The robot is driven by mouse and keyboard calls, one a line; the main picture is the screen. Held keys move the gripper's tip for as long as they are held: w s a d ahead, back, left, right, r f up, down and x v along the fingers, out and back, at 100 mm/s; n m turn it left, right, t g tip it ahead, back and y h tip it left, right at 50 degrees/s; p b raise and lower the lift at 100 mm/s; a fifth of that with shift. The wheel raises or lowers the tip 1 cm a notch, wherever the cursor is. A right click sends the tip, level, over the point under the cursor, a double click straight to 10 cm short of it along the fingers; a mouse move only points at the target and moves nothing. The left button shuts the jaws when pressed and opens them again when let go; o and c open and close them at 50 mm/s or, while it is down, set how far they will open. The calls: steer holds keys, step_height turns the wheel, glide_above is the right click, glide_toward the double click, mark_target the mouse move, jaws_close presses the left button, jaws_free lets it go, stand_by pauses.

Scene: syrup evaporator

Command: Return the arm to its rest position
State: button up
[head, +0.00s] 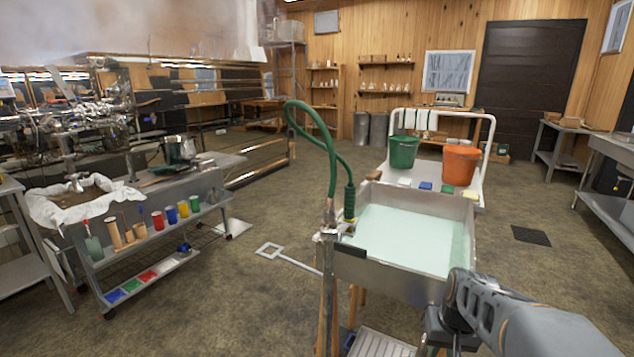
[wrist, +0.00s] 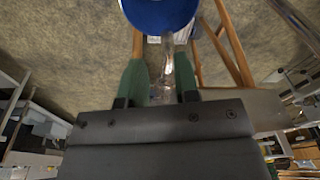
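My arm (head: 530,320) comes in from the lower right of the head view and bends down beside the basin; the fingers cannot be made out there. In the wrist view my gripper (wrist: 160,75) shows two green fingers standing apart. A shiny, clear or metallic strip (wrist: 168,65) shows in the gap between them; I cannot tell what it is, and neither finger visibly closes on it. A round blue thing (wrist: 160,14) lies just beyond the fingertips, cut off by the top edge.
A steel basin (head: 350,262) with pale liquid stands close to my arm, with a green hose (head: 333,150) at its left corner. A cart with a green bucket (head: 403,152) and an orange bucket (head: 460,165) is behind. Wooden legs (wrist: 232,50) stand near my gripper. Open floor (head: 250,310) lies left.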

steer(key=s+a+r+n+p, duration=0.1)
steer(key=s+a+r+p, duration=0.1)
steer(key=r+p, duration=0.3)
steer(key=s+a+r+n+t+p, duration=0.1)
steer(key=s+a+r+p, duration=0.2)
steer(key=r, duration=0.5)
steer(key=s+a+r+t+p, duration=0.1)
steer(key=s+a+r+p, duration=0.2)
steer(key=a+r+p, duration=0.2)
step_height(320, 180, up, 3)
steer(key=shift+f+n+p, duration=0.15)
steer(key=shift+n+p, duration=0.25)
steer(key=shift+p, duration=0.45)
steer(key=shift+d, duration=0.1)
